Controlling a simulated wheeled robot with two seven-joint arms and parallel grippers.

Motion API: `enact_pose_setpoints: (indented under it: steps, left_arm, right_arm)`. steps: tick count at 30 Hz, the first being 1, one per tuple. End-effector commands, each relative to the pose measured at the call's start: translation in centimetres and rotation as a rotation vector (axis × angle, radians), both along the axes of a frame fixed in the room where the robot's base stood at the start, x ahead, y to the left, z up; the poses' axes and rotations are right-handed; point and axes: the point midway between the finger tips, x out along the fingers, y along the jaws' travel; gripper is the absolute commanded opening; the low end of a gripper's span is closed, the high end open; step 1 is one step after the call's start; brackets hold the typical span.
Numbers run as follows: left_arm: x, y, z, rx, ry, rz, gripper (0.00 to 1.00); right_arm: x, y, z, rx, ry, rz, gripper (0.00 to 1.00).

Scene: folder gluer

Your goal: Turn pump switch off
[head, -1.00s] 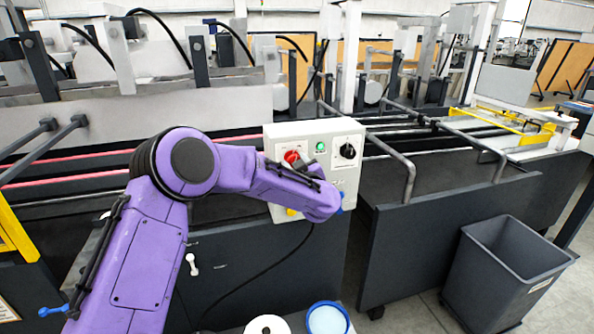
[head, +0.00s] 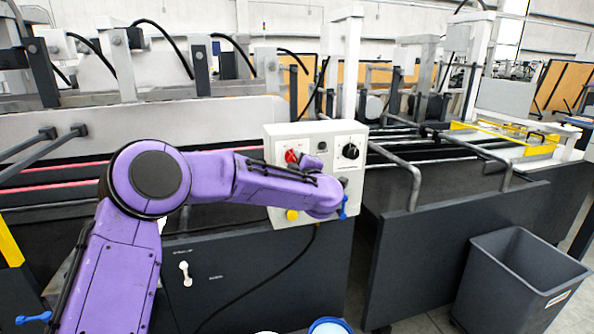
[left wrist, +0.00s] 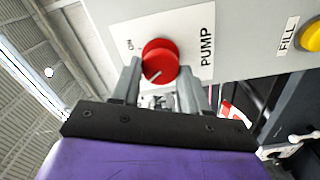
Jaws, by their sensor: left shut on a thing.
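The red pump switch (head: 291,156) is a round knob on the front of a pale control box (head: 283,133). In the left wrist view the knob (left wrist: 160,52) shows close up, with a white pointer line, the word PUMP to its right and ON to its left. My left gripper (head: 302,161) is at the box front. In the left wrist view its two grey fingers (left wrist: 160,74) stand either side of the knob and are shut on it. My arm hides part of the box front. My right gripper is not in view.
A black knob (head: 350,151) sits right of the switch. A yellow button (head: 292,214) is lower on the box, beside a FILL label (left wrist: 288,32) in the left wrist view. Metal rails (head: 414,180) and a grey bin (head: 520,275) stand to the right.

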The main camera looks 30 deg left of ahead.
Motion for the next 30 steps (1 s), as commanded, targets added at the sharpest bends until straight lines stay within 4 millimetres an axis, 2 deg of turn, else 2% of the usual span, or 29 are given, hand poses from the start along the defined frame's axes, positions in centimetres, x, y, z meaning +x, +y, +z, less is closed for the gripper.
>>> enact_pose_setpoints:
  steps: [6,20,21,23,30]
  left_arm:
    - [-0.04,0.0,-0.36,-0.036,-0.035,0.001,0.14]
    - [-0.05,-0.01,-0.32,-0.045,-0.044,0.001,0.14]
    - [-0.06,0.0,-0.33,-0.045,-0.044,0.001,0.48]
    - [-0.06,0.0,-0.32,-0.045,-0.044,0.001,0.67]
    - [-0.02,-0.01,-0.17,-0.043,-0.046,0.0,0.68]
  right_arm:
    - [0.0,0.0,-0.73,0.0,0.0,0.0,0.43]
    - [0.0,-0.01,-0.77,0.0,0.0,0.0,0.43]
    - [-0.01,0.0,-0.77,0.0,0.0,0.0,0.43]
    - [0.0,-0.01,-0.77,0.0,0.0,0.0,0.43]
    - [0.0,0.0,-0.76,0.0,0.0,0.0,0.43]
